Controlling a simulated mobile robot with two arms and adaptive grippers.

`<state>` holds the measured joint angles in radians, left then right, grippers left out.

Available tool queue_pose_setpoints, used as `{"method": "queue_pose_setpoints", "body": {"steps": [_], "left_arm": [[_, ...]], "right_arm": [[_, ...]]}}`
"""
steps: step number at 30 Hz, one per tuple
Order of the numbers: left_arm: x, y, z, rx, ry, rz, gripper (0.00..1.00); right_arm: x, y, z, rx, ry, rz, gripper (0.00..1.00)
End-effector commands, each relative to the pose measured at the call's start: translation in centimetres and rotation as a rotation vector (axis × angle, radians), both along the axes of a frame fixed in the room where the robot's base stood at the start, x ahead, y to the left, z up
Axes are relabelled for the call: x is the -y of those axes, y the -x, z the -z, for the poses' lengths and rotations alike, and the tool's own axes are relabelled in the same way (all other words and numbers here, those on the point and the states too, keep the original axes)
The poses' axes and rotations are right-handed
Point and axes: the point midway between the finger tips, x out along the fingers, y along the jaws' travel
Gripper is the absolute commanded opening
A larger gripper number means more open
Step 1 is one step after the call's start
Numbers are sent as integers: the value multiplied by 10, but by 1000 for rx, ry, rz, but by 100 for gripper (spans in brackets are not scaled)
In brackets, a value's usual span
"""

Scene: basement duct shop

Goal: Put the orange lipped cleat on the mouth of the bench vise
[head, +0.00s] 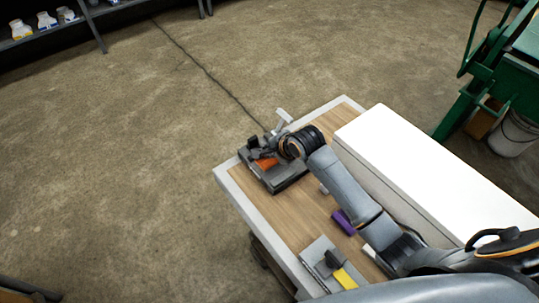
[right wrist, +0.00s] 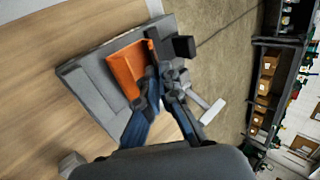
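The orange lipped cleat (head: 267,163) lies on the grey bench vise (head: 287,181) at the far left of the bench. In the right wrist view, the cleat (right wrist: 127,70) rests across the top of the vise (right wrist: 88,85), beside the dark jaw. My right gripper (right wrist: 161,80) is down at the vise, with one finger against or very near the cleat's edge. A narrow gap shows between its fingertips, with no orange visible in it. In the head view, my right wrist partly hides the vise. My left gripper is not in view.
The wooden bench top (head: 300,212) holds a purple block (head: 344,222) and a grey plate with a yellow piece (head: 345,278). A long white-topped box (head: 420,165) stands along the right. A green machine (head: 490,85) stands beyond.

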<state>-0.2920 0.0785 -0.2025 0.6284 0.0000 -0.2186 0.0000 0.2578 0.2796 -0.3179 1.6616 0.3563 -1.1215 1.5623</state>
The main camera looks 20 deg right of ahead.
Motion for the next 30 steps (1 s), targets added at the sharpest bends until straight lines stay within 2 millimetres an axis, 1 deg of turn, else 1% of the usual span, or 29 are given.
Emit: {"method": "queue_pose_setpoints", "body": {"steps": [1,4,7,11,15,22,24,26,30], "left_arm": [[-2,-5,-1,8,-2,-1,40],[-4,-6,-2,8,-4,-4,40],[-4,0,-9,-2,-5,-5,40],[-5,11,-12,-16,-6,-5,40],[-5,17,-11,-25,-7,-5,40],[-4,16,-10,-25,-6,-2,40],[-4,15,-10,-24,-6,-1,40],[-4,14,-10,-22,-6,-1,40],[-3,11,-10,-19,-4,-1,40]], "right_arm": [[1,-2,2,0,0,0,0],[5,-6,9,-2,2,2,0],[5,-5,23,-4,2,1,0],[5,-5,37,0,2,0,0],[4,-6,39,1,0,1,0],[4,-5,42,0,-1,1,0],[4,-5,42,0,1,1,15],[4,-5,42,-1,0,0,27],[5,-4,44,-6,2,0,28]]}}
